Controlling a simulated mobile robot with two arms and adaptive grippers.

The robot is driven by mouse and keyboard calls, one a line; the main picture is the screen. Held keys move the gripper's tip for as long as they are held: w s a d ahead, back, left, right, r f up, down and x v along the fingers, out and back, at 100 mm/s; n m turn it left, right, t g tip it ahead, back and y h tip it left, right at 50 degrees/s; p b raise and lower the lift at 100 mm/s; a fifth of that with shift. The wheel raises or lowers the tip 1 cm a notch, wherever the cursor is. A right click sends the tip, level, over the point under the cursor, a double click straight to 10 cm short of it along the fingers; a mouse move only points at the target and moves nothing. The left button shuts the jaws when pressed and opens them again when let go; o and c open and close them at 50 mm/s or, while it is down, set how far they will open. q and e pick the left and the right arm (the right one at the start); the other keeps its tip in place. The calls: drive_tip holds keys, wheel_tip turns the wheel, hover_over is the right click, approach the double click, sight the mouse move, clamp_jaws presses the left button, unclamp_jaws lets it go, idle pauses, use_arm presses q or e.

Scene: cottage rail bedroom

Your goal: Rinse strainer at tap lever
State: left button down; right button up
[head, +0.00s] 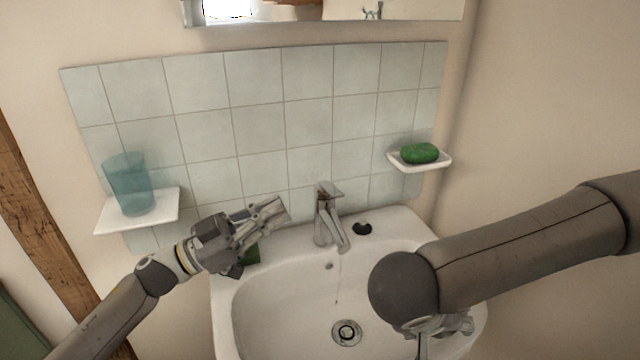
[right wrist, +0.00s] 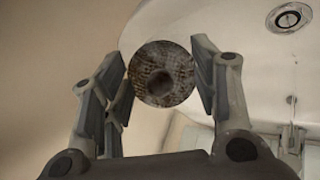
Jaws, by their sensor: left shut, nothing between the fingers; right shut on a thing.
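The tap (head: 325,222) stands at the back of the white sink (head: 250,310), its lever (head: 329,189) on top. A thin streak shows below the spout; I cannot tell surely if it is water. My left gripper (head: 277,212) is shut and empty, just left of the tap and apart from it. My right gripper (head: 440,327) is mostly hidden behind my right arm, over the sink's front right. In the right wrist view, my right gripper (right wrist: 165,75) is shut on the round, dark, meshed strainer (right wrist: 160,54). The strainer is hidden in the head view.
The drain (head: 347,332) is in the basin's bottom. A small dark round thing (head: 362,228) is on the rim right of the tap. A blue cup (head: 130,183) stands on the left shelf (head: 160,207). Green soap (head: 420,153) lies on the right dish (head: 440,163). A green thing (head: 251,256) is partly behind my left gripper.

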sight(330, 192)
drive_tip(key=shift+f, duration=0.1)
drive_tip(key=shift+r+p, duration=0.45)
drive_tip(key=shift+r, duration=0.1)
use_arm(q)
drive_tip(key=w+d+r+n, duration=0.3)
drive_tip(key=w+d+n, duration=0.1)
drive_tip(key=d, duration=0.4)
drive_tip(key=shift+d+r+n, duration=0.2)
drive_tip(key=shift+n, duration=0.3)
drive_tip(key=shift+t, duration=0.3)
drive_tip(key=shift+s+f+m, duration=0.25)
drive_tip(key=shift+f+m, duration=0.15)
drive_tip(key=shift+f, duration=0.15)
use_arm(e)
drive_tip(key=shift+r, duration=0.25)
